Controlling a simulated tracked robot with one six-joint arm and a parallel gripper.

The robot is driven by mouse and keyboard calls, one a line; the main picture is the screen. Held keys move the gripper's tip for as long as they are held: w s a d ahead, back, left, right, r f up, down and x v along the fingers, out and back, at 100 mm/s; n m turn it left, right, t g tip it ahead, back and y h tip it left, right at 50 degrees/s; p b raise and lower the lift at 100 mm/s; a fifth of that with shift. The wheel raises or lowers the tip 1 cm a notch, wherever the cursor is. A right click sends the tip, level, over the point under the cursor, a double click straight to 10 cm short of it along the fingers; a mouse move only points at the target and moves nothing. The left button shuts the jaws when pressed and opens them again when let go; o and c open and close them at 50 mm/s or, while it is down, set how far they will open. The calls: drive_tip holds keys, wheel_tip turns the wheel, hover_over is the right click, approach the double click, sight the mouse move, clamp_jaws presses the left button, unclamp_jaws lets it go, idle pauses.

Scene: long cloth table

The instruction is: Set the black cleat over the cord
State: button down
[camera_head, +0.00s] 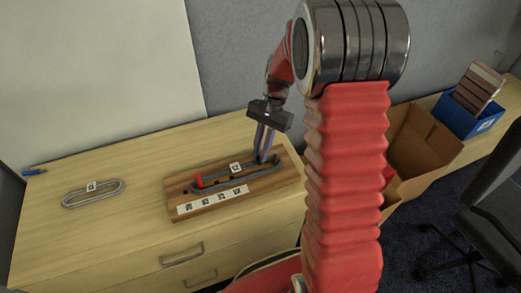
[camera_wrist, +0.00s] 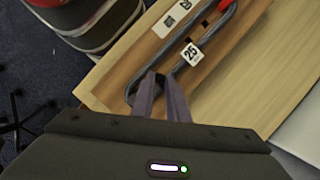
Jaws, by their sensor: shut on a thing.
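A wooden board (camera_head: 182,190) lies on the table with a grey cord loop (camera_head: 218,181) stretched along it. The cord also shows in the wrist view (camera_wrist: 205,42), with a white number tag (camera_wrist: 191,53) on it. A red cleat (camera_head: 198,181) sits at the cord's left end in the head view. My gripper (camera_head: 263,157) is low over the board's right end, by the cord's right bend. In the wrist view its fingertips (camera_wrist: 161,84) are shut on a small dark piece, apparently the black cleat (camera_wrist: 160,78). The fingers partly hide it, and I cannot tell whether it touches the cord.
A second grey loop (camera_head: 93,194) with a tag lies on the table at left, near a blue pen (camera_head: 34,172). A cardboard box (camera_head: 425,145) and a blue bin (camera_head: 468,117) stand at right. The table between loose loop and board is clear.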

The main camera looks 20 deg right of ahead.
drive_tip(key=shift+w+d, duration=0.1)
drive_tip(key=c, duration=1.7)
unclamp_jaws()
drive_tip(key=shift+c, duration=0.2)
drive_tip(key=shift+r, duration=0.1)
drive_tip(key=v, duration=1.3)
drive_tip(key=shift+r, duration=0.3)
